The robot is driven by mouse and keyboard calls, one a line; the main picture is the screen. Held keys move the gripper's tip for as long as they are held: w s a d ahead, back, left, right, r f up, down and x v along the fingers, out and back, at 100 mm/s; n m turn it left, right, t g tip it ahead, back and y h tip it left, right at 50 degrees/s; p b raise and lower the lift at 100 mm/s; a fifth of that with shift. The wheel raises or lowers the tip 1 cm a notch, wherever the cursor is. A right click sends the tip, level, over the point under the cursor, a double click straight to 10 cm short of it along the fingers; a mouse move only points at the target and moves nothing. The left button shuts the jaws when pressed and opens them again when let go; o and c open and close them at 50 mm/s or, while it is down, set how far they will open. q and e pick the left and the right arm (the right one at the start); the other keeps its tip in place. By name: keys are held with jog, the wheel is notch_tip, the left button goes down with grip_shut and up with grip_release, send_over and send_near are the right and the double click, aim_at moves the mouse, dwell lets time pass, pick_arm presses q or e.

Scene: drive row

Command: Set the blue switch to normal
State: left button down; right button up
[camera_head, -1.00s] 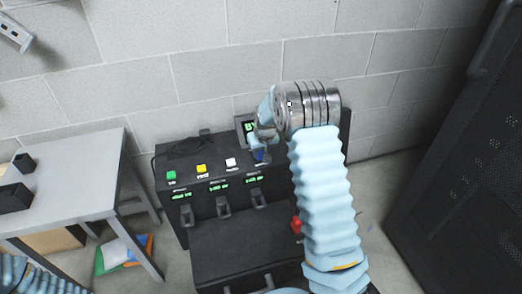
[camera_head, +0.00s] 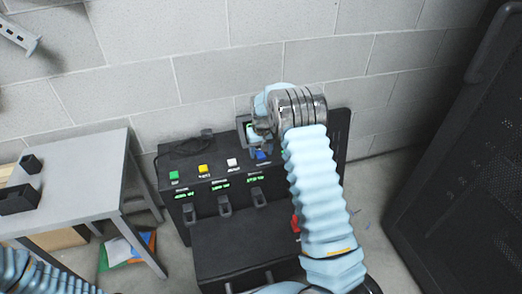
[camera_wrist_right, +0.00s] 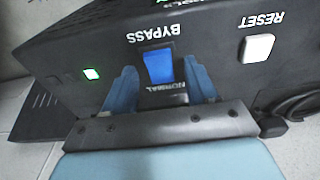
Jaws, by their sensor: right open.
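The blue switch (camera_head: 262,155) sits on the top panel of a black console (camera_head: 240,240). In the right wrist view the switch (camera_wrist_right: 158,67) stands between a BYPASS label and a NORMAL label, both seen upside down. My right gripper (camera_wrist_right: 161,88) is open, with one blue finger on each side of the switch and a visible gap on both sides. In the head view my right gripper (camera_head: 259,142) is over the back of the console, partly hidden by its own wrist. My left gripper is out of view; only part of the left arm shows at bottom left.
A white RESET button (camera_wrist_right: 257,48) is beside the switch, with yellow (camera_head: 203,169) and green (camera_head: 174,175) buttons farther left. A green light (camera_wrist_right: 91,73) is on the switch's other side. A grey table (camera_head: 80,175) stands left. A dark cabinet (camera_head: 455,185) stands right.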

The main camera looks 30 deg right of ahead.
aim_at(262, 157)
notch_tip(262, 157, up, 14)
jog(key=s, duration=0.1)
jog(key=shift+s+a, duration=0.15)
jog(key=shift+f, duration=0.15)
dwell(0.5)
